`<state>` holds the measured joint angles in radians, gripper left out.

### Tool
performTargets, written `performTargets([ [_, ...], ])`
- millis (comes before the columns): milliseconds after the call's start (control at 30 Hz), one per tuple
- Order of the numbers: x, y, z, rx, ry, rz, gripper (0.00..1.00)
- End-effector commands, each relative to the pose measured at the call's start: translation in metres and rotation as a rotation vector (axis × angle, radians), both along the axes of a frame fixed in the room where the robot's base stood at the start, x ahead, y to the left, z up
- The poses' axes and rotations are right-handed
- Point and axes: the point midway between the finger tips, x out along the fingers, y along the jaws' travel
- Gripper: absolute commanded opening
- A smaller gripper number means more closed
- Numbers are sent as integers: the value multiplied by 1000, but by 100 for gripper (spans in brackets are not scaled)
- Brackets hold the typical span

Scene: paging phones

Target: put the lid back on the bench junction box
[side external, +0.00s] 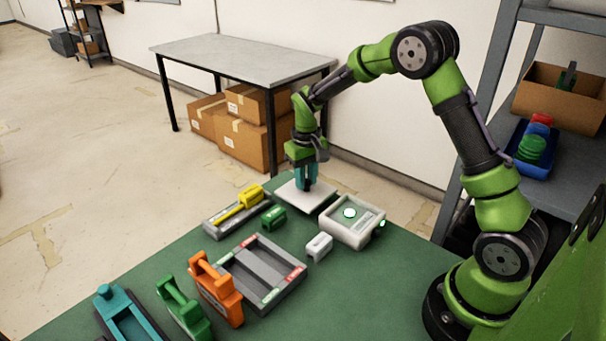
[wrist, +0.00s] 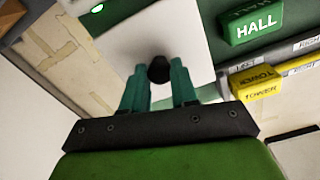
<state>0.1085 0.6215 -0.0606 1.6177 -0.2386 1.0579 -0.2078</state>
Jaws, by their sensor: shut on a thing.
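The lid is a flat white plate (side external: 304,197) at the back edge of the green bench, left of the junction box; it also shows in the wrist view (wrist: 190,35). My gripper (side external: 307,182) points down over it. In the wrist view its teal fingers (wrist: 158,80) are shut on the lid's black knob (wrist: 159,68). I cannot tell whether the lid rests on the bench or hangs just above it. The white junction box (side external: 340,232) stands open on the bench with a lit green disc inside. Only its corner shows in the wrist view.
A green HALL handset (side external: 273,217) and a yellow TOWER handset (side external: 238,205) in a grey tray lie left of the lid. A small white block (side external: 319,247) and a grey divided tray (side external: 262,275) are nearer. Orange (side external: 216,290), green and teal items line the front left.

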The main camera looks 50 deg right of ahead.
Motion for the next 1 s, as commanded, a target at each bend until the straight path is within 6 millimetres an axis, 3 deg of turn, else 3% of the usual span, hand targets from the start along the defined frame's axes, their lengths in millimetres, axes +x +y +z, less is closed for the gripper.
performTargets([
  [100,1,0,28,-2,-8,1,0],
  [433,-5,-3,87,-3,-31,-8,0],
  [667,-70,-5,109,-2,-42,-19,0],
  [800,-110,-3,104,-1,-33,-16,0],
  [1000,-143,0,90,2,-6,-7,0],
])
